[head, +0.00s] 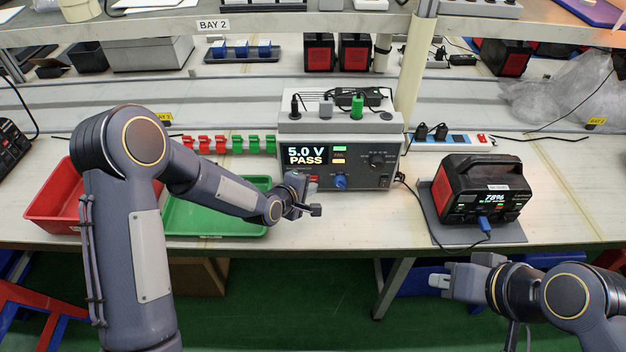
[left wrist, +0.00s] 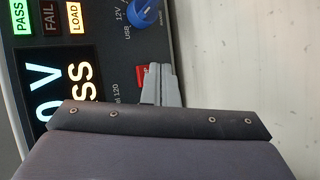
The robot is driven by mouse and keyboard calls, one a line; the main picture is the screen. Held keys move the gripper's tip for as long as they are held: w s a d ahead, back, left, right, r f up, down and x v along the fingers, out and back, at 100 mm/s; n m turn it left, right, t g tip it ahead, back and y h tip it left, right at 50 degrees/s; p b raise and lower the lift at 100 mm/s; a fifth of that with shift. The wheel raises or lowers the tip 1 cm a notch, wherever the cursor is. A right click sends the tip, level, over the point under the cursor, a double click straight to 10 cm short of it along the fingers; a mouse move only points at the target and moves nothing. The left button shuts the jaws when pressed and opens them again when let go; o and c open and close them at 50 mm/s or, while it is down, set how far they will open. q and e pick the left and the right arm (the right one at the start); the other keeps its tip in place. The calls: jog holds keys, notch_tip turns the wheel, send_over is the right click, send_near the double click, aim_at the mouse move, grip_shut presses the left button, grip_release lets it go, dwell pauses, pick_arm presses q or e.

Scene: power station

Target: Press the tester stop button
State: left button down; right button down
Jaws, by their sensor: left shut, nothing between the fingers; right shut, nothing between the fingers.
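The tester (head: 370,180) is a grey box on the bench, its display (head: 306,155) reading "5.0 V PASS". A small red button (head: 313,179) sits low on its front, left of a blue knob (head: 340,182). My left gripper (head: 304,190) is shut and empty, close in front of that button. In the left wrist view the tester front appears turned sideways; the shut fingertips (left wrist: 160,84) lie right beside the red button (left wrist: 141,75) and partly cover it. I cannot tell whether they touch it. My right gripper (head: 442,281) is shut and empty, in front of the bench edge.
A green tray (head: 190,220) and a red tray (head: 50,205) lie left of the tester, partly behind my left arm. A black and red power station (head: 483,190) stands on a grey mat to the right, a blue plug in its front. A power strip (head: 455,140) lies behind it.

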pick_arm(q)
jog(key=shift+w+b, duration=0.35)
jog(key=shift+w, duration=0.15)
dwell(0.3)
jog(key=shift+s+b, duration=0.4)
jog(key=shift+s, duration=0.15)
jog(key=shift+s+b, duration=0.7)
jog(key=shift+s, duration=2.3)
jog(key=shift+a, duration=0.1)
